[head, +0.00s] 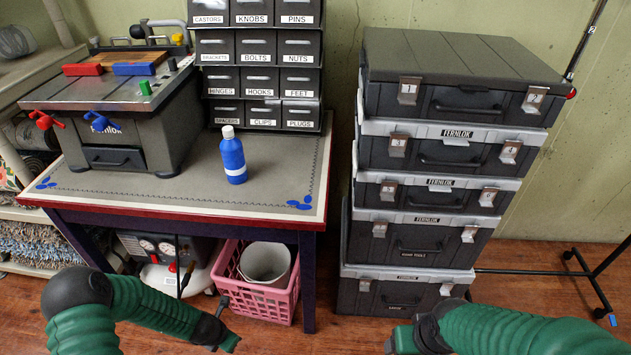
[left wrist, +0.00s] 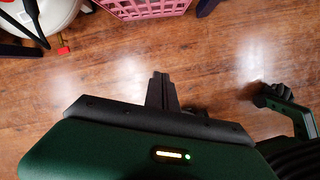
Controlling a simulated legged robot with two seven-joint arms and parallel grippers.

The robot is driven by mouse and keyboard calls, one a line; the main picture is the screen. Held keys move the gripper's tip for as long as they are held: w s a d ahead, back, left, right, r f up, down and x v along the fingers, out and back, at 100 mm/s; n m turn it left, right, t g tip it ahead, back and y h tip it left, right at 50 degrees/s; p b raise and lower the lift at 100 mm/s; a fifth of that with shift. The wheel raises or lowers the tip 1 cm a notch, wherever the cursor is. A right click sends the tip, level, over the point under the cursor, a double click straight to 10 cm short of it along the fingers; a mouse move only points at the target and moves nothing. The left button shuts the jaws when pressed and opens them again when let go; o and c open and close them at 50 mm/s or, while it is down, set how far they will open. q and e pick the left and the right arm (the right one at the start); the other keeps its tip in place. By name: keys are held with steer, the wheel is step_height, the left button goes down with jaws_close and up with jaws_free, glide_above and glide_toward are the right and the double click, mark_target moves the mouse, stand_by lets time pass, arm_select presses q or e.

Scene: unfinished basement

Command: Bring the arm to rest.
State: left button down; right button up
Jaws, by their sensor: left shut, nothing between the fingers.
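My left arm comes in from the lower left of the head view, green and ribbed with a dark joint. Its gripper (head: 225,340) hangs low over the wooden floor, in front of the table and apart from it. In the left wrist view the fingers of this gripper (left wrist: 160,88) are together with nothing between them, above bare floor. My right arm comes in from the lower right. Its gripper end (head: 396,343) is at the bottom edge of the head view, in front of the case stack, and its fingers cannot be made out.
A table (head: 190,200) holds a blue bottle (head: 232,158), a machine (head: 120,110) and labelled drawers (head: 262,82). Beneath stand a pink crate (head: 255,299) with a white bucket (head: 265,262). Stacked grey cases (head: 425,190) stand right of the table. Floor in front is clear.

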arm_select(q)
steer(key=s+d+r+m, duration=0.1)
steer(key=d+r+m, duration=0.1)
steer(key=r+m, duration=0.65)
steer(key=s+d+r+m, duration=0.2)
steer(key=d+r+m, duration=0.1)
steer(key=r+m, duration=0.55)
steer(key=s+r+m, duration=1)
steer(key=m, duration=0.3)
step_height(320, 180, up, 26)
steer(key=p, duration=2.6)
steer(key=shift+w+d+g+y+p, duration=0.25)
steer(key=shift+w+g+y+p, duration=0.05)
steer(key=shift+w, duration=0.05)
